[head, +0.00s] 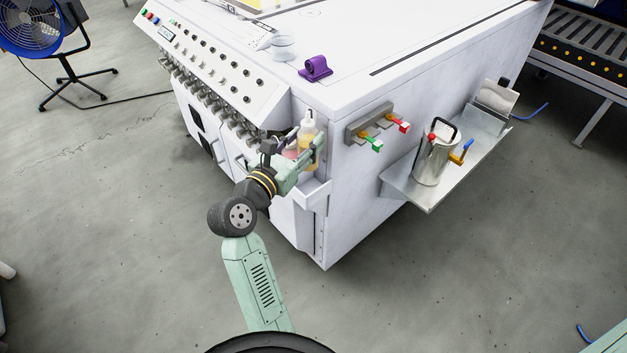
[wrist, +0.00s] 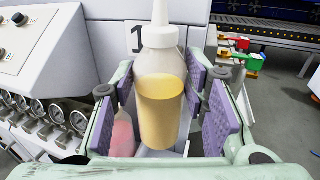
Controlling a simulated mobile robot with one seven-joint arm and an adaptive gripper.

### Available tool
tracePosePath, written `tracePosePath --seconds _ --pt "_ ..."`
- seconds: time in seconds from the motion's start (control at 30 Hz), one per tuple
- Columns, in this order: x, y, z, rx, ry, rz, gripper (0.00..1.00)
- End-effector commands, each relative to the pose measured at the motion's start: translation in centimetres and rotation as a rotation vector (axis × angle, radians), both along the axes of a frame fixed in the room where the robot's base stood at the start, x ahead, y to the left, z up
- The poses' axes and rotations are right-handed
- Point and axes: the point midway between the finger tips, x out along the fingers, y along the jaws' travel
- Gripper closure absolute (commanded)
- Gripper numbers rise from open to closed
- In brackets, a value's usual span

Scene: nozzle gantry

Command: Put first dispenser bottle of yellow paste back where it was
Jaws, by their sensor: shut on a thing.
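The bottle of yellow paste (head: 309,130) is a clear dispenser bottle with a white nozzle, upright at the near corner of the white machine. In the wrist view the bottle (wrist: 160,100) stands between the purple finger pads, with yellow paste filling much of its body. My gripper (head: 303,160) is shut on it. A label with a "1" (wrist: 137,38) shows on the machine wall behind it.
A second bottle with pink paste (wrist: 123,137) stands just left, close to my left finger. Gauges and valves (wrist: 50,115) line the machine front at left. Red and green handled valves (head: 377,128) and a side shelf with a metal jug (head: 432,160) are to the right.

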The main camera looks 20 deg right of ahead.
Motion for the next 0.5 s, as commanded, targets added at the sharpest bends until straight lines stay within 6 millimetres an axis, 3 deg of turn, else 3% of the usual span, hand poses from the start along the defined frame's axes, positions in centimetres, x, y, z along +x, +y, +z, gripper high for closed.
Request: tracePosePath --seconds 0.2,0.5 --pt "-0.1 0.0 -4.5 0.003 0.005 -0.003 0.71" --pt "0.0 0.0 -7.2 0.003 0.004 -0.001 0.71"
